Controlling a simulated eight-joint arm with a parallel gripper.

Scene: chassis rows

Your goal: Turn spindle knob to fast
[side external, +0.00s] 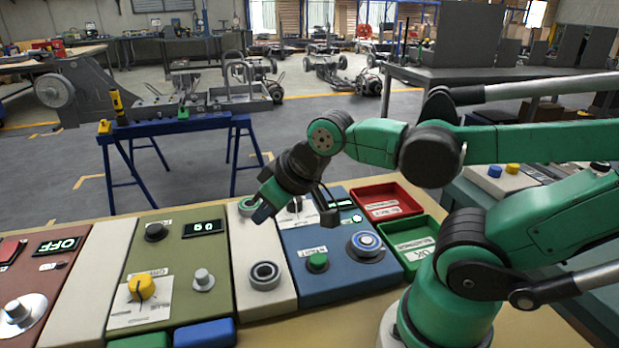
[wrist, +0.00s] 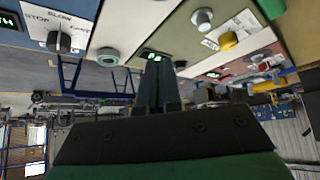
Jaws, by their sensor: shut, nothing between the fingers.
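The knob marked STOP, SLOW and FAST (wrist: 56,41) is black on a white label, at the upper left of the wrist view. In the side view its white label (side external: 297,207) sits on the far part of the blue panel, partly hidden by my arm. I cannot tell clearly which word the knob points to. My gripper (side external: 261,213) is shut and empty. It is above the far end of the cream panel, left of the knob and apart from it. Its shut fingers also show in the wrist view (wrist: 158,62).
The blue panel (side external: 310,270) also bears a green button (side external: 317,262) and a ringed blue button (side external: 366,243). The olive panel (side external: 190,265) has a yellow knob (side external: 142,288) and a display (side external: 203,227). Red (side external: 385,200) and green (side external: 412,244) trays stand at right.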

